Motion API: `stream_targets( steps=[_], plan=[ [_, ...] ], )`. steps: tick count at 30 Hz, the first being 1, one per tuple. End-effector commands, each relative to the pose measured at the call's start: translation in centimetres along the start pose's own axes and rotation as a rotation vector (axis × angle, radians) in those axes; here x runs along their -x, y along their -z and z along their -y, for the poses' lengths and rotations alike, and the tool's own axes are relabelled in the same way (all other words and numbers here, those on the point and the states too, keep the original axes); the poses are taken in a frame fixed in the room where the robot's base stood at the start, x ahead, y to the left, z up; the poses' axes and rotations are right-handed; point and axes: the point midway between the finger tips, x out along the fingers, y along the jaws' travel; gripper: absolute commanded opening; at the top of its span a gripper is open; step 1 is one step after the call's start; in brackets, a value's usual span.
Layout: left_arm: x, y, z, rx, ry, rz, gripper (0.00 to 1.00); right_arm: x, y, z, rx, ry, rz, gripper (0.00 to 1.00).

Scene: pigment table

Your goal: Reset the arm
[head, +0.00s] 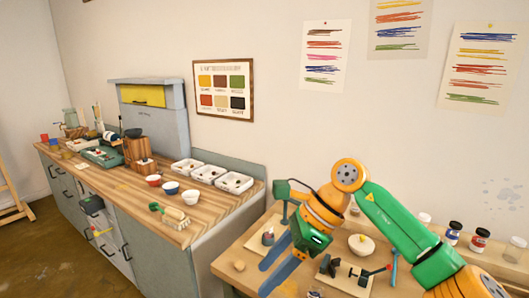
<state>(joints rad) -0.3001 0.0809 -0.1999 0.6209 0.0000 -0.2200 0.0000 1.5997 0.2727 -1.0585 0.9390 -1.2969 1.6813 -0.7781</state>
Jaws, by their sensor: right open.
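My right arm, green and orange, comes in from the lower right and bends down at an orange joint. My right gripper (268,277) has two blue fingers that point down and left, with a gap between them. It is open and I see nothing between the fingers. It hangs over the left part of the small wooden table (232,250), and I cannot tell its exact height above the top. My left gripper is not in view.
On the small table are a white bowl (361,245), a board with dark tools (345,279) and several jars, one being a red-labelled jar (479,240). Left stands a long wooden counter (135,190) with white trays (234,182), small bowls and a brush (170,214).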

Motion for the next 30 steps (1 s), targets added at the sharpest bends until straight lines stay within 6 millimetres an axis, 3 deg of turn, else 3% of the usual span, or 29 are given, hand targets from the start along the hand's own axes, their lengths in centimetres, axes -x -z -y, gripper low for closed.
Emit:
stream_targets(
  steps=[8,11,13,17,20,23,27,28,30],
  plan=[
    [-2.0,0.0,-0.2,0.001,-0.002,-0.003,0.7,-6.9,-2.2,1.6,-0.364,-0.17,0.488,0.59],
    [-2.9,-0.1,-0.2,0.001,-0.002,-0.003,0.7,-9.1,-2.0,3.6,-0.633,-0.249,0.734,0.59],
    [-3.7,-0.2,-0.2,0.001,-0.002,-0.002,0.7,-10.9,-0.3,6.0,-0.893,-0.302,0.924,0.59],
    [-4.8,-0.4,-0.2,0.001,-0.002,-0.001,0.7,-14.9,6.5,10.4,-1.427,-0.355,1.222,0.59],
    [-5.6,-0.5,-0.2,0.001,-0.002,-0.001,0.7,-19.0,14.0,12.0,-1.83,-0.353,1.388,0.59],
    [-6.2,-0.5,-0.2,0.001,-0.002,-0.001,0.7,-23.3,21.6,11.6,-2.189,-0.312,1.498,0.59],
    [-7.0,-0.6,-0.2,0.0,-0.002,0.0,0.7,-29.5,31.6,7.8,-2.646,-0.203,1.593,0.59],
    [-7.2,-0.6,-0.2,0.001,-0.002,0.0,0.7,-30.7,33.6,6.7,2.672,0.168,-1.566,0.59],
    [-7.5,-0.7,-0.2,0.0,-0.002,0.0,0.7,-33.6,38.1,3.3,2.55,0.074,-1.404,0.59]
  ],
)
